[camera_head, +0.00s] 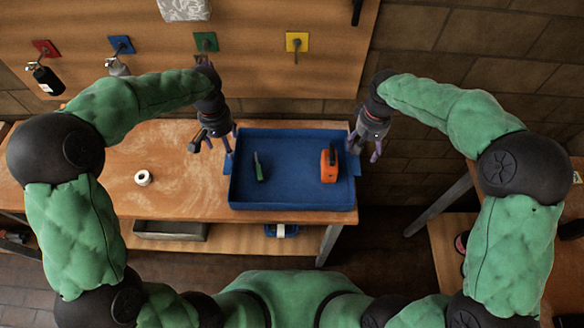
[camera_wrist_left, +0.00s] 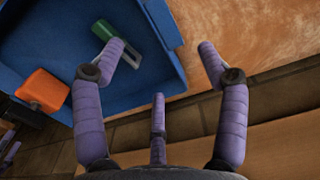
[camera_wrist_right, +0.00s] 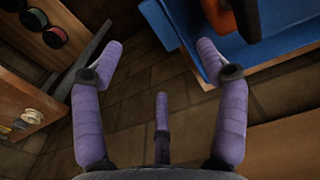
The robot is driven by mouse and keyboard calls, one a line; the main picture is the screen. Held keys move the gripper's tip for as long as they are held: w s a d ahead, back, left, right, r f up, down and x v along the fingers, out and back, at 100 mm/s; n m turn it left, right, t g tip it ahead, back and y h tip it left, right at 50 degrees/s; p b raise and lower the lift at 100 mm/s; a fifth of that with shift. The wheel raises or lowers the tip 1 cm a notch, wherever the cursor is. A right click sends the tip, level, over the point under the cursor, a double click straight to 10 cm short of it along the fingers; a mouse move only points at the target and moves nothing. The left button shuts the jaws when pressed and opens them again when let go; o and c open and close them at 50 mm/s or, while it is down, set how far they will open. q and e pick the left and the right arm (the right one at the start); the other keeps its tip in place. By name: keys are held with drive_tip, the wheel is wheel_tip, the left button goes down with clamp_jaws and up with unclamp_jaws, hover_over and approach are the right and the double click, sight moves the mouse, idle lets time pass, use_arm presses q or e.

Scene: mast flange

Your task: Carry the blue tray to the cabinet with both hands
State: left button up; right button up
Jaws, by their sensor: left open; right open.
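The blue tray (camera_head: 292,194) lies on the right end of the wooden workbench. A green-handled tool (camera_head: 260,167) and an orange object with black parts (camera_head: 329,163) are in it. My left gripper (camera_head: 214,148) is open at the tray's left side. In the left wrist view its purple fingers (camera_wrist_left: 165,55) are either side of the tray's edge (camera_wrist_left: 165,25). My right gripper (camera_head: 366,147) is open at the tray's right side. In the right wrist view one finger (camera_wrist_right: 212,60) is by the tray edge (camera_wrist_right: 205,65). Contact is unclear. No cabinet is clearly identifiable.
A white roll (camera_head: 143,178) sits on the bench (camera_head: 180,200), left of the tray. A wooden board (camera_head: 270,60) with coloured square plates hangs behind. A lower shelf holds a grey bin (camera_head: 170,231). Another wooden unit (camera_head: 440,250) stands at the right, across a floor gap.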

sight(231, 163)
use_arm(q)
drive_tip(key=shift+f, duration=5.4)
use_arm(e)
drive_tip(key=shift+f, duration=5.4)
use_arm(q)
clamp_jaws()
use_arm(e)
clamp_jaws()
